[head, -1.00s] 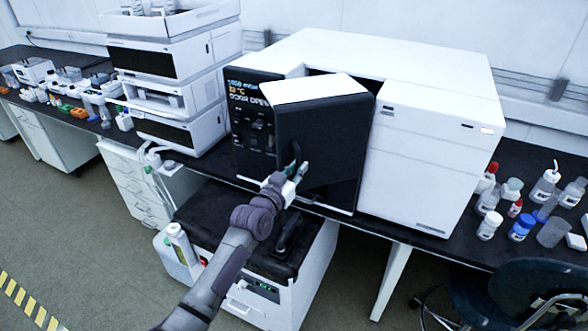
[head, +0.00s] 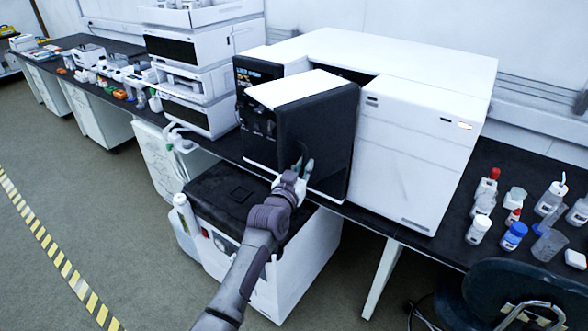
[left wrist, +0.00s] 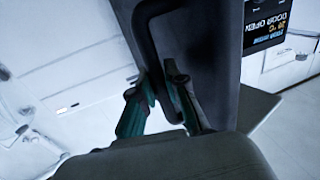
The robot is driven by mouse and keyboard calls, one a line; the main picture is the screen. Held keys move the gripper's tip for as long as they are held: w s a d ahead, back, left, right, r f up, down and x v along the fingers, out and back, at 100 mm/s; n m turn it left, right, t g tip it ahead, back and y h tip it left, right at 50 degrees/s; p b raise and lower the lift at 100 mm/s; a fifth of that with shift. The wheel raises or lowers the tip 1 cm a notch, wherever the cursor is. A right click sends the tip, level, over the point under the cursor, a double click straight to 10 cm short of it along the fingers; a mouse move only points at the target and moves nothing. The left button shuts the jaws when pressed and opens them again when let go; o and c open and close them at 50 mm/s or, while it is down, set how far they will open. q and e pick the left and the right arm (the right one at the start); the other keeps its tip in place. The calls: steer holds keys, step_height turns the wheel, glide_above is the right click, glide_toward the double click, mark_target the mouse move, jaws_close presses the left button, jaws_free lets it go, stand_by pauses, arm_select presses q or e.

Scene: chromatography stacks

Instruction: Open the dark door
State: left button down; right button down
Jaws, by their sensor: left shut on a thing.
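The dark door (head: 325,125) of the white instrument (head: 415,125) stands swung out from the front, with its white top edge showing. Dark space shows behind its top. My left gripper (head: 303,172) reaches up from below and is shut on the door's dark handle (head: 297,160). In the left wrist view the handle (left wrist: 146,38) is a curved bar running down between the greenish fingers of the gripper (left wrist: 163,98). The door panel (left wrist: 205,40) fills the middle there. The fingertips partly hide the grip. My right gripper is not in view.
A display panel (head: 258,75) beside the door reads "DOOR OPEN" in the wrist view (left wrist: 262,25). A low white unit with a black top (head: 235,195) stands under the bench by my arm. Bottles (head: 513,236) and a dark chair (head: 515,290) are at right. Floor at left is clear.

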arm_select(q)
steer(key=shift+w+a+r, duration=0.1)
steer(key=shift+r, duration=0.15)
steer(key=c, duration=1.2)
jaws_free()
steer(key=shift+f, duration=0.2)
steer(key=v, duration=1.2)
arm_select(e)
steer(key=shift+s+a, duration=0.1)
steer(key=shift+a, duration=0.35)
